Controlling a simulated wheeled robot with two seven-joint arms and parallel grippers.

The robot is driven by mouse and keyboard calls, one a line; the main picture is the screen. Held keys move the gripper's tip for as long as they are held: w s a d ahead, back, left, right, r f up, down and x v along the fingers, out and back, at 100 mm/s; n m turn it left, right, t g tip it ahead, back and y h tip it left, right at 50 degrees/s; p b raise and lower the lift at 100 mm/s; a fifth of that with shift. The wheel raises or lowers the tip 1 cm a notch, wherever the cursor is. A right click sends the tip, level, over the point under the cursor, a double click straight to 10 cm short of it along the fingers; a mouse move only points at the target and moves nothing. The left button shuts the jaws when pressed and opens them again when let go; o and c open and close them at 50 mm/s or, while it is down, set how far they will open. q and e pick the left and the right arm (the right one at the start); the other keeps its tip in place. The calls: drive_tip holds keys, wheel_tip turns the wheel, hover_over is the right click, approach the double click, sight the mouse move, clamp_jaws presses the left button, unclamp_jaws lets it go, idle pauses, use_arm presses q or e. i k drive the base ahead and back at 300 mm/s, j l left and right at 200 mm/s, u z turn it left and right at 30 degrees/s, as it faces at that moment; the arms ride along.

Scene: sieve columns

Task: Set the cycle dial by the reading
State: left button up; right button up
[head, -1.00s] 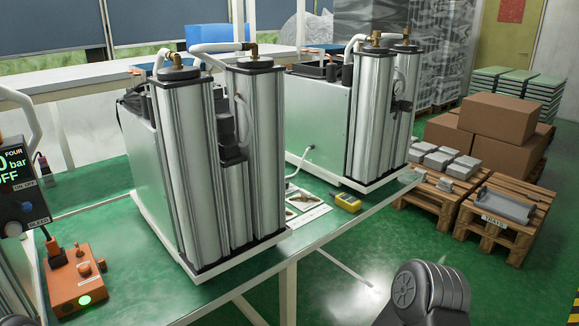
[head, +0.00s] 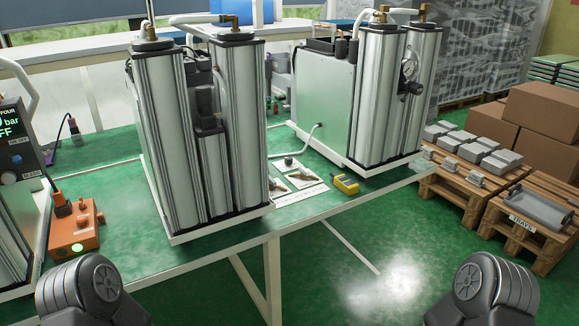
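A display panel (head: 12,150) stands at the far left edge, cut off by the frame. Its screen shows parts of "FOUR", "bar" and "OFF", with a dark blue knob below it. A yellow hand-held device (head: 346,184) lies on the green table in front of the right column unit; its reading is too small to make out. The near twin-column unit (head: 205,140) and the right twin-column unit (head: 375,100) stand on the table. No cycle dial can be made out for sure. Dark links of my two arms show at the bottom left and right; neither gripper is in view.
An orange box (head: 74,232) with a lit green button sits on the table (head: 180,270) at left. Small parts lie on white cards (head: 300,180) between the units. Pallets with grey blocks (head: 472,150) and cartons (head: 535,120) stand at right. The floor in front is clear.

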sight(288, 159)
drive_tip(key=i+l+z, duration=0.25)
drive_tip(key=i+l, duration=1.6)
drive_tip(key=l, duration=0.1)
